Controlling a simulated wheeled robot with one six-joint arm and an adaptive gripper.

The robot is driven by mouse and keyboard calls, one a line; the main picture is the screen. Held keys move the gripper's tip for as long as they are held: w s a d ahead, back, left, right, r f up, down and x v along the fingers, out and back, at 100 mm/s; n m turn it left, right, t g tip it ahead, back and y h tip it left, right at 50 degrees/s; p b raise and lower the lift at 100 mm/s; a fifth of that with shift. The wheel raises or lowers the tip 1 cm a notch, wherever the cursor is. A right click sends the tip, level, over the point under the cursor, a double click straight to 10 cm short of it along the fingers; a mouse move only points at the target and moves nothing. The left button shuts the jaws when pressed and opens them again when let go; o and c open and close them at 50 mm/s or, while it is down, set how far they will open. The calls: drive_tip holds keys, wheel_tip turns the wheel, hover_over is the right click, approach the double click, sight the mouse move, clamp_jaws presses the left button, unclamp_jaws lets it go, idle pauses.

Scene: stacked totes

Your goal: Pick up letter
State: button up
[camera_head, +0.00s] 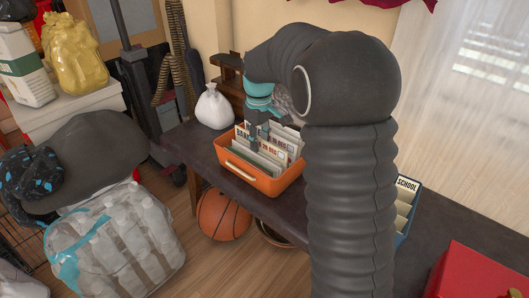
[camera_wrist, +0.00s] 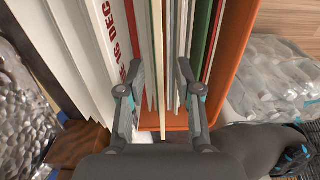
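Several letters (camera_head: 272,143) stand upright in an orange tote (camera_head: 262,186) on a dark table. White letter edges (camera_wrist: 157,70) and a few green and red ones show in the wrist view, inside the orange wall (camera_wrist: 233,50). My gripper (camera_head: 254,138) is over the tote in the head view, with its fingertips down among the letters. In the wrist view my gripper (camera_wrist: 160,72) is open, with one finger on each side of several letter edges. I cannot tell whether the fingers touch any letter.
A white sack (camera_head: 213,108) stands on the table left of the tote. A blue box labelled SCHOOL (camera_head: 407,188) and a red box (camera_head: 470,272) are at the right. A basketball (camera_head: 222,215) and a bag of bottles (camera_head: 115,240) lie below and left of the table.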

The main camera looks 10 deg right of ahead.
clamp_jaws()
drive_tip(key=shift+r, duration=0.1)
